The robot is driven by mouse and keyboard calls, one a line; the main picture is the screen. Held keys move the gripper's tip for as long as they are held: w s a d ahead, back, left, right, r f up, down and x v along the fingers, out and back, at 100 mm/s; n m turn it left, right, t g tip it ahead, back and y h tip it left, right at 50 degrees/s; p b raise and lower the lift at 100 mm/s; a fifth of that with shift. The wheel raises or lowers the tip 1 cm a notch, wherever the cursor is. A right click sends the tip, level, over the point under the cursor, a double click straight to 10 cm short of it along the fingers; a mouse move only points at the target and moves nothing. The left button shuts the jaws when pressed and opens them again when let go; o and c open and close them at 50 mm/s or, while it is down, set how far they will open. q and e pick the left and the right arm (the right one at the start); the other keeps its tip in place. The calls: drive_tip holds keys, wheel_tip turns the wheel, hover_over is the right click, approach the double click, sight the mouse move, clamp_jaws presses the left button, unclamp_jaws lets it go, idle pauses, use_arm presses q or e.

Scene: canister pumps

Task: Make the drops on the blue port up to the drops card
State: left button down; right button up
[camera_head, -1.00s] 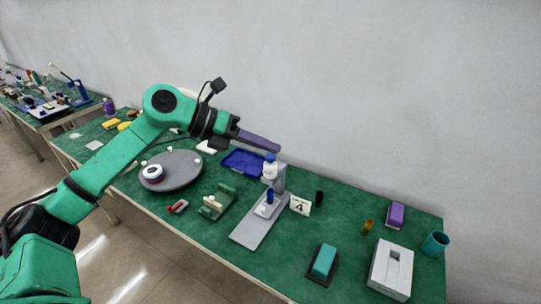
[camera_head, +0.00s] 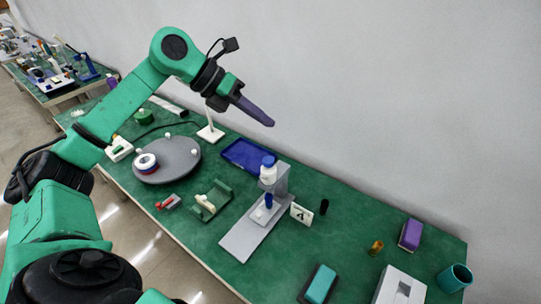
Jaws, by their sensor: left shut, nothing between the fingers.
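A grey stand (camera_head: 281,183) on the green table holds a white bottle with a blue cap (camera_head: 268,170). Below the bottle, a small blue part (camera_head: 268,200) stands on a pale block on the stand's long grey base; it may be the blue port. Any drops are too small to make out. A white card (camera_head: 301,214) with a dark figure, which looks like a 4, stands just right of the stand. My left gripper (camera_head: 267,120) is shut and empty, in the air above and behind the stand, pointing down to the right. My right gripper is out of view.
A blue tray (camera_head: 246,157) lies behind the stand. A grey round plate (camera_head: 180,160) with a ringed puck is left. A green holder (camera_head: 211,201) and a red-grey clip (camera_head: 168,202) lie between. A teal block (camera_head: 320,284), purple block (camera_head: 411,234) and teal cup (camera_head: 455,278) are right.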

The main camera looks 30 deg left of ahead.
sight(264, 161)
use_arm(q)
wheel_tip(264, 161, down, 9)
drive_tip(key=b, duration=0.8)
drive_tip(key=shift+w, duration=0.1)
drive_tip(key=shift+f, duration=0.1)
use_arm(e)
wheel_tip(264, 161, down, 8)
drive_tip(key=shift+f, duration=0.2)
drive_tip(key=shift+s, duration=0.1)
use_arm(q)
drive_tip(key=shift+b, duration=0.3)
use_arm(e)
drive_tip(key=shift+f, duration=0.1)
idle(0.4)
use_arm(q)
drive_tip(key=shift+f, duration=0.3)
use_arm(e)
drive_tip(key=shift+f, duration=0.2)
